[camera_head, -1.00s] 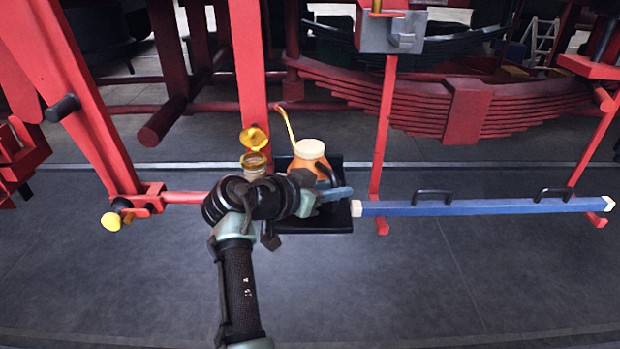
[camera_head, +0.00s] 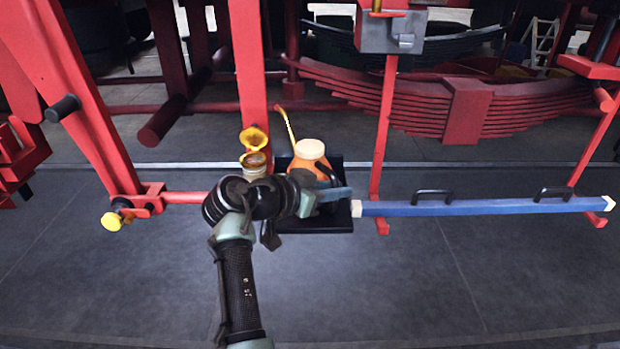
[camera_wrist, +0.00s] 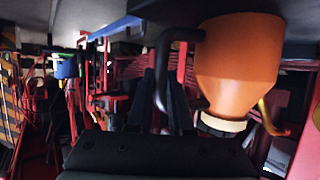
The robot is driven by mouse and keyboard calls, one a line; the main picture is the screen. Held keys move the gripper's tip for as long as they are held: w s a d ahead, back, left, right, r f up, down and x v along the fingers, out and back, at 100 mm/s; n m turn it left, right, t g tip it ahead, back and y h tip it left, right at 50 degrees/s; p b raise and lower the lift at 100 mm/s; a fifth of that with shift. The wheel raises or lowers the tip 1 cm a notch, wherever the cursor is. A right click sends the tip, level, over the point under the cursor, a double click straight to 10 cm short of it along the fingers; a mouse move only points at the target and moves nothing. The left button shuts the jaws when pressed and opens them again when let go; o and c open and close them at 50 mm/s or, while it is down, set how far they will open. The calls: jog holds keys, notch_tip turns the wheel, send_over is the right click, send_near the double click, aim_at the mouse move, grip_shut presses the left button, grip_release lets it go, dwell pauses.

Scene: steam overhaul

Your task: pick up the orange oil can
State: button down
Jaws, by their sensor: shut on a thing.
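The orange oil can (camera_head: 309,160) stands in the head view on a black tray (camera_head: 342,222), with a cream cap and a thin yellow spout rising to the left. My arm hides its lower part. In the wrist view the can (camera_wrist: 238,65) fills the upper right and appears upside down. Its black handle (camera_wrist: 182,36) faces my gripper (camera_wrist: 163,82). The dark fingers are shut on this handle. The can looks upright, and I cannot tell whether its base touches the tray.
A brass cup with a flared yellow top (camera_head: 255,160) stands close left of the can. A red post (camera_head: 250,70) rises behind it. A long blue bar with black handles (camera_head: 480,207) lies to the right. The front floor (camera_head: 430,290) is clear.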

aim_at(336, 177)
jog(key=shift+r, duration=0.1)
jog(key=shift+r, duration=0.6)
notch_tip(336, 177, up, 3)
jog(key=shift+f, duration=0.2)
jog(key=s, duration=1.8)
jog(key=shift+f, duration=0.2)
